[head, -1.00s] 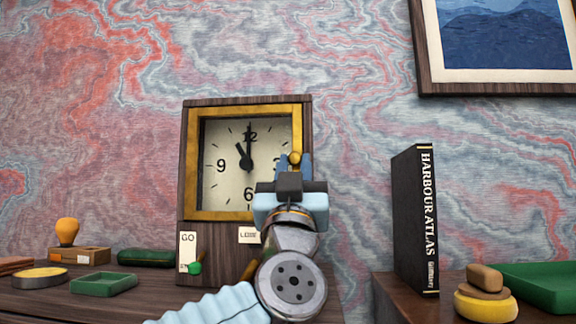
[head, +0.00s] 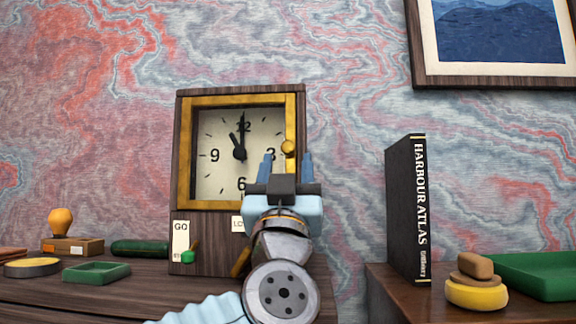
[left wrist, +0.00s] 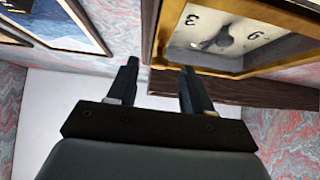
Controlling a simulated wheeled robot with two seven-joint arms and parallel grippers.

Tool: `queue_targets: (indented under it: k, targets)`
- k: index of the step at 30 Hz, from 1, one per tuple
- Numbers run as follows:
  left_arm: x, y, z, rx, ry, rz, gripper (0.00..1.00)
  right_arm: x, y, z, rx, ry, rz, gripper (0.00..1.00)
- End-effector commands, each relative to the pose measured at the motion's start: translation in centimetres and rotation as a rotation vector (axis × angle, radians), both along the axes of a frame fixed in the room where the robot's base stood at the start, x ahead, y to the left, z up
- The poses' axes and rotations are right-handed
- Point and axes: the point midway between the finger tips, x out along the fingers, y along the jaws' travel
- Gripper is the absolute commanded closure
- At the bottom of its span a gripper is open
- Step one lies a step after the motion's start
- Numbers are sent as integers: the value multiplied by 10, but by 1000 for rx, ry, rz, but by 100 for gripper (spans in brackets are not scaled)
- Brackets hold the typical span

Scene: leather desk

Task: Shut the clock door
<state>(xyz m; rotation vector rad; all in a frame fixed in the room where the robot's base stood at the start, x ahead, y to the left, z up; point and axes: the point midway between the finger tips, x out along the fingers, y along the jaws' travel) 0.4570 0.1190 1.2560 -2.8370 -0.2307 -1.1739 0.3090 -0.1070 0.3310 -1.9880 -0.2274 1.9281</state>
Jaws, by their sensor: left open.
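The clock (head: 208,248) stands upright on the desk in a dark wooden case. Its brass-framed glass door (head: 184,150) lies over the dial and looks flat against the case; I cannot tell if a thin gap is left. A round brass knob (head: 288,147) sits on the door's right side. My left gripper (head: 286,157) is open in front of the knob, its fingers spread either side below it, with nothing held. In the left wrist view the fingers (left wrist: 160,66) are apart and empty, and the door's brass frame (left wrist: 165,35) is just beyond. My right gripper is out of view.
A stamp (head: 60,222), green tray (head: 97,272) and round tin (head: 32,267) lie at left. A black book (head: 405,210) and green tray (head: 540,275) are on the right surface.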

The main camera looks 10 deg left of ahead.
Motion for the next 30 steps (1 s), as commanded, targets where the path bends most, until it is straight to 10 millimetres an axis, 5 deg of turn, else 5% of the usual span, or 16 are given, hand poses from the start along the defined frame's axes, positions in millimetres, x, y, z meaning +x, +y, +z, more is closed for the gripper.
queue_targets:
  k: [2,15,30]
  targets:
    - [-15,-2,-20,0,-1,-3,49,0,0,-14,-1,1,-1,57]
    - [-118,-20,-15,-1,-2,-3,49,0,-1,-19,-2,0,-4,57]
    - [-133,-22,-15,0,-1,0,49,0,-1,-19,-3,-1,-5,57]
